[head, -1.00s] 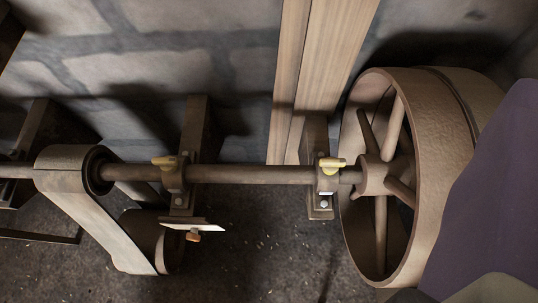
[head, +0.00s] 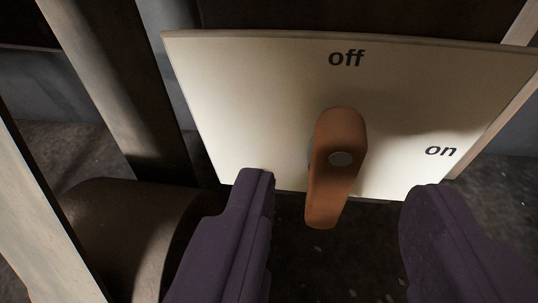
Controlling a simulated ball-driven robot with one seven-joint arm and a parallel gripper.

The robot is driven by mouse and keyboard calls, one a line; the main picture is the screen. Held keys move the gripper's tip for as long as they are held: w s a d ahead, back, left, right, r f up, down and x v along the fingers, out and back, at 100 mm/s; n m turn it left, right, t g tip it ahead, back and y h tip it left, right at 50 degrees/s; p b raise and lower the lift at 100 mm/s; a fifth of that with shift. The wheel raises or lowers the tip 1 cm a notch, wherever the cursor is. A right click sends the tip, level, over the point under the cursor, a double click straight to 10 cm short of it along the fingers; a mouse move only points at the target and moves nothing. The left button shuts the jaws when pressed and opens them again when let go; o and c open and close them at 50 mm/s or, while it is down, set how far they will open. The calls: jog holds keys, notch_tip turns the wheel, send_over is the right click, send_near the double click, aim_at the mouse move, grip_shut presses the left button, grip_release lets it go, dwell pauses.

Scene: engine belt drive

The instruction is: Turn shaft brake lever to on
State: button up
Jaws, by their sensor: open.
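The brake lever (head: 337,190) is an orange-brown bar with a grey round disc on it. It stands nearly upright in the picture, its upper end below the word "off" and its lower end leaning slightly left past the panel's bottom edge. The cream panel (head: 245,100) carries "off" at the top and "on" at the right. My gripper (head: 342,188) is open, with one purple finger left of the lever and the other right of it. Gaps show between the lever and both fingers. It holds nothing.
A dark post (head: 118,95) stands left of the panel. A dark rounded drum (head: 120,230) and a pale strip (head: 35,210) lie at the lower left, close to my left finger. The floor shows dark below the panel.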

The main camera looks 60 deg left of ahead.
aim_at(359, 173)
jog(key=shift+b+x, duration=0.65)
jog(key=shift+x, duration=1.35)
grip_shut()
jog(key=shift+d, duration=0.1)
jog(key=shift+w+d+m+g+y, duration=0.15)
jog(key=shift+w+m+g+y, duration=0.1)
jog(key=shift+m, duration=0.25)
jog(key=shift+w+d+m+g+y, duration=0.15)
jog(key=shift+m+g, duration=0.1)
jog(key=shift+m, duration=0.25)
jog(key=shift+w+d+f+m+g+y, duration=0.2)
jog(key=shift+f+m+g+y, duration=0.4)
jog(key=shift+m, duration=0.85)
jog(key=shift+w+d+f+m+g+y, duration=0.2)
jog(key=shift+m+y, duration=0.75)
jog(key=shift+m, duration=0.55)
jog(key=shift+w+d+f+m+g+y, duration=0.3)
jog(key=shift+m+y, duration=0.45)
jog(key=shift+m, duration=0.7)
jog(key=shift+s+a, duration=0.15)
jog(key=shift+a, duration=0.05)
